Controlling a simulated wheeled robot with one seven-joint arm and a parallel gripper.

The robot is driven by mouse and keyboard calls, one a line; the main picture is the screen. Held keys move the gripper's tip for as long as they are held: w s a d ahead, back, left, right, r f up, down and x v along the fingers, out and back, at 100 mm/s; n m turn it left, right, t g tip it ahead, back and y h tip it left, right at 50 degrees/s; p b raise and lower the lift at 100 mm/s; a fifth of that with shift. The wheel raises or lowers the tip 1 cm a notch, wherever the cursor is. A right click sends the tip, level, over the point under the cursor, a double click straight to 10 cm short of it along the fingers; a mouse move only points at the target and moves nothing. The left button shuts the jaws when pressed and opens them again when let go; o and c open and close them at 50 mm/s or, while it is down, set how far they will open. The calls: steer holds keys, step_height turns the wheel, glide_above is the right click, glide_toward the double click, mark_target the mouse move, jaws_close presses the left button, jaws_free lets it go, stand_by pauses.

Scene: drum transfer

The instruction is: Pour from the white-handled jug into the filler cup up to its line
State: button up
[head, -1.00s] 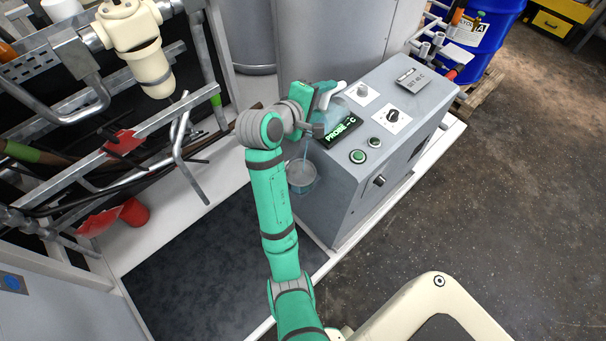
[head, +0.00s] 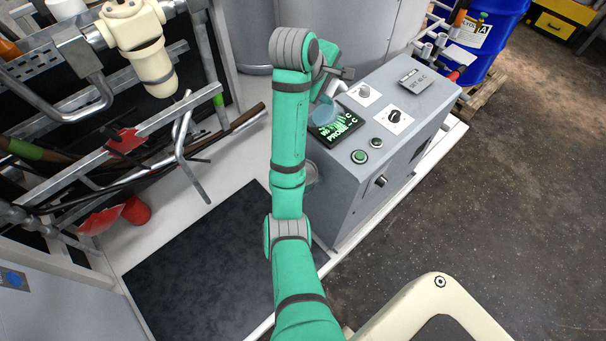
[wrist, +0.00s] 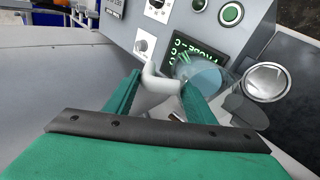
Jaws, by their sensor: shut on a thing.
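My gripper (wrist: 160,84) is shut on the white handle (wrist: 163,86) of the jug. The jug (wrist: 205,78) is clear with pale blue liquid in it, and in the head view the jug (head: 325,112) is in front of the lit display, above the machine's top. The filler cup (wrist: 265,82) is a round clear cup with a bright rim, apart from the jug to its right in the wrist view. In the head view my arm partly covers the cup (head: 311,174) at the machine's side. I see no stream now. The cup's line and level cannot be read.
The grey machine (head: 352,195) carries a green-lit display (head: 340,131), knobs and buttons close to the jug. A rack with bars and hanging tools (head: 120,140) stands at the left. A blue drum (head: 490,30) is at the back right. The floor at right is clear.

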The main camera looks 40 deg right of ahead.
steer(key=shift+w+d+y+b, duration=0.15)
steer(key=shift+w+d+y, duration=0.1)
steer(key=shift+d+y, duration=0.25)
steer(key=shift+w+d+y+b, duration=0.15)
steer(key=shift+w+d+y, duration=0.15)
steer(key=shift+d, duration=0.25)
steer(key=shift+w+d+f+g+y, duration=0.3)
steer(key=shift+w+d+g+y, duration=0.1)
steer(key=shift+d+y, duration=0.25)
steer(key=shift+s+d+f+y+b, duration=0.1)
steer(key=shift+s+d+y+b, duration=0.1)
steer(key=shift+d, duration=0.2)
steer(key=shift+s+d+f+y+b, duration=0.1)
steer(key=shift+d+y, duration=0.05)
steer(key=shift+d, duration=0.25)
steer(key=shift+w+d+f+g+y, duration=0.2)
steer(key=shift+w+f+g+y, duration=0.1)
steer(key=shift+w+f+y, duration=0.2)
steer(key=shift+d+f+g+y+b, duration=0.15)
steer(key=shift+d+f+y+b, duration=0.15)
steer(key=shift+d+y, duration=0.15)
steer(key=shift+d+f+g+y+b, duration=0.15)
steer(key=shift+d+f+y+b, duration=0.05)
steer(key=shift+d+y+b, duration=0.2)
steer(key=shift+w+d+f+y, duration=0.15)
steer(key=shift+d+f+y, duration=0.2)
steer(key=shift+d+f, duration=0.15)
